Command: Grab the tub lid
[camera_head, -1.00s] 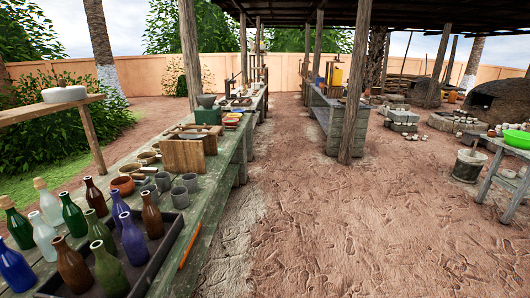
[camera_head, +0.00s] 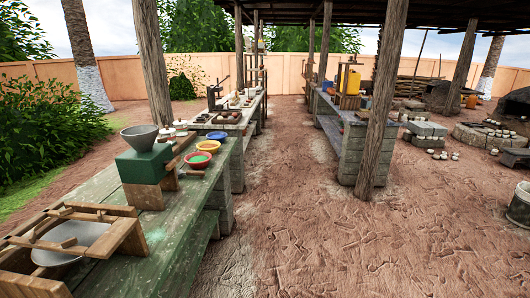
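I cannot make out a tub lid for certain in the head view. A whitish tub (camera_head: 519,208) stands on the ground at the right edge, partly cut off by the frame; I cannot tell whether a lid is on it. Neither of my grippers is in view.
A long green table (camera_head: 165,240) on the left holds a wooden frame with a metal basin (camera_head: 72,240), a green grinder (camera_head: 143,168) and coloured bowls (camera_head: 208,146). A stone-based counter (camera_head: 352,152) and wooden post (camera_head: 380,110) stand right. The dirt aisle (camera_head: 275,200) between is clear.

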